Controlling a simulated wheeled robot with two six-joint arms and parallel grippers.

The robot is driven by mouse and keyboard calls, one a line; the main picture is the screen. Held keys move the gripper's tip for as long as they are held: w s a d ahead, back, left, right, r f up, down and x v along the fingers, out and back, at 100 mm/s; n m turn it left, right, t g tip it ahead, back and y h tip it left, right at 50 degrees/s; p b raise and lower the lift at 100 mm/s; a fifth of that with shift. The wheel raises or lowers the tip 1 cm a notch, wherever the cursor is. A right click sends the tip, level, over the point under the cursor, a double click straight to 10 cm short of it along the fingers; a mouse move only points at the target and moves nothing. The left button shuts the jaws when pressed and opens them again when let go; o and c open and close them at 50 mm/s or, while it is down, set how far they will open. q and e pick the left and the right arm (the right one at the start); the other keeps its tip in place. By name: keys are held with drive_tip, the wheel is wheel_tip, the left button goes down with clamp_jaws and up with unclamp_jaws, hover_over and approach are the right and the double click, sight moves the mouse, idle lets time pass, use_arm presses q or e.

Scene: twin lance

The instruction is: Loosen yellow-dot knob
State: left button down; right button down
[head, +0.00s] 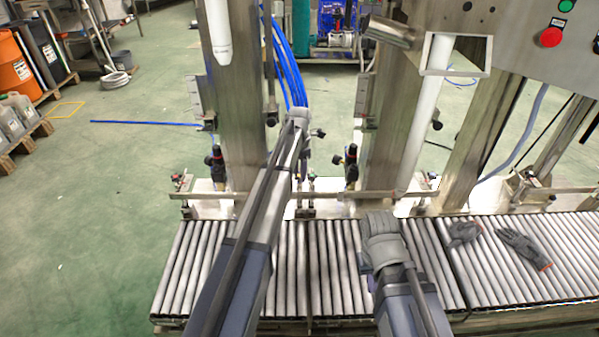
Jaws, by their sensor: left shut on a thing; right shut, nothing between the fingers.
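My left gripper (298,118) reaches up between the two steel posts and is shut on a knob that it mostly hides. Small dark parts (318,132) stick out just right of its fingers. I cannot make out a yellow dot there. Other dark clamp fittings with knobs stand at the left post (215,165) and beside the right post (350,165); their dot colours are too small to tell. My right gripper (380,225) is shut and empty, low over the roller conveyor, apart from the fittings.
The roller conveyor (195,265) runs across the front. Grey gloves (522,247) lie on it at the right. The left post (235,90), right post (395,110) and white tubes (428,110) rise behind it. Blue hoses (288,60) hang behind my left gripper. A control panel (525,35) overhangs at upper right.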

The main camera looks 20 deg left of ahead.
use_arm(q)
drive_tip(key=shift+n, duration=0.6)
drive_tip(key=shift+c, duration=2)
unclamp_jaws()
drive_tip(key=shift+r, duration=0.1)
wheel_tip(320, 180, up, 8)
drive_tip(key=p, duration=0.8)
drive_tip(key=shift+f, duration=0.2)
